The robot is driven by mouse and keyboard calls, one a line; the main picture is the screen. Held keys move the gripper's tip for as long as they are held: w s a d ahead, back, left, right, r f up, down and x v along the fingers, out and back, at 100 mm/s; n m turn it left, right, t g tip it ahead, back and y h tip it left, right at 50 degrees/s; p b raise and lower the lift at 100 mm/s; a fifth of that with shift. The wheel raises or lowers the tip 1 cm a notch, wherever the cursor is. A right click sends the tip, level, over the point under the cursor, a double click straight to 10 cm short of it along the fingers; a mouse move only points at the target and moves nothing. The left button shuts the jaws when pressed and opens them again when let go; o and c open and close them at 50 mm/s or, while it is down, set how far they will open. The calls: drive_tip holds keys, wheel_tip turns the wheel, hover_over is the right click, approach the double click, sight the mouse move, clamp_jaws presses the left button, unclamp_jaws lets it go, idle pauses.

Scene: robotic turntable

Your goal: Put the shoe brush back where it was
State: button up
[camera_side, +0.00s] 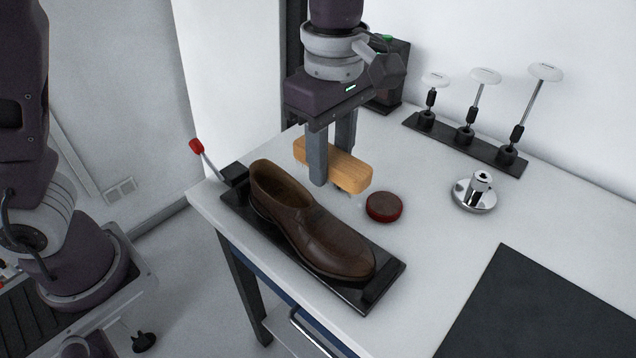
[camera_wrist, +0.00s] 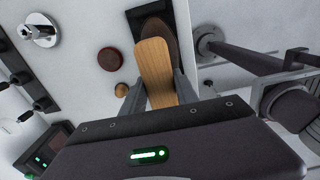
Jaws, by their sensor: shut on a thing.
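The shoe brush (camera_side: 333,166) has a light wooden back and is held between the two fingers of my gripper (camera_side: 332,160). My gripper points down and is shut on the brush, above the white table and beyond the shoe. In the wrist view the brush (camera_wrist: 154,70) lies between my fingers (camera_wrist: 158,90) and covers part of the shoe. The brown leather shoe (camera_side: 310,225) rests on a black tray (camera_side: 385,288) at the table's near edge. The underside of the brush is mostly hidden.
A dark red round tin (camera_side: 384,207) sits right of the brush. A chrome stand (camera_side: 477,192) is farther right. Several white-topped tools stand in a black rack (camera_side: 465,142) at the back. A black mat (camera_side: 550,310) lies front right. A red-knobbed lever (camera_side: 197,147) rises at the tray's left end.

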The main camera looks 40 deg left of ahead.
drive_tip(key=w+a+f, duration=0.4)
drive_tip(key=w+a, duration=0.3)
drive_tip(key=a, duration=0.4)
drive_tip(key=w+a+f, duration=0.4)
drive_tip(key=w+a, duration=0.2)
drive_tip(key=a, duration=0.5)
wheel_tip(320, 180, down, 9)
drive_tip(key=shift+w+f, duration=0.1)
drive_tip(key=shift+w, duration=0.05)
drive_tip(key=shift+f, duration=0.15)
drive_tip(key=o, duration=1.2)
drive_tip(key=shift+f, duration=0.15)
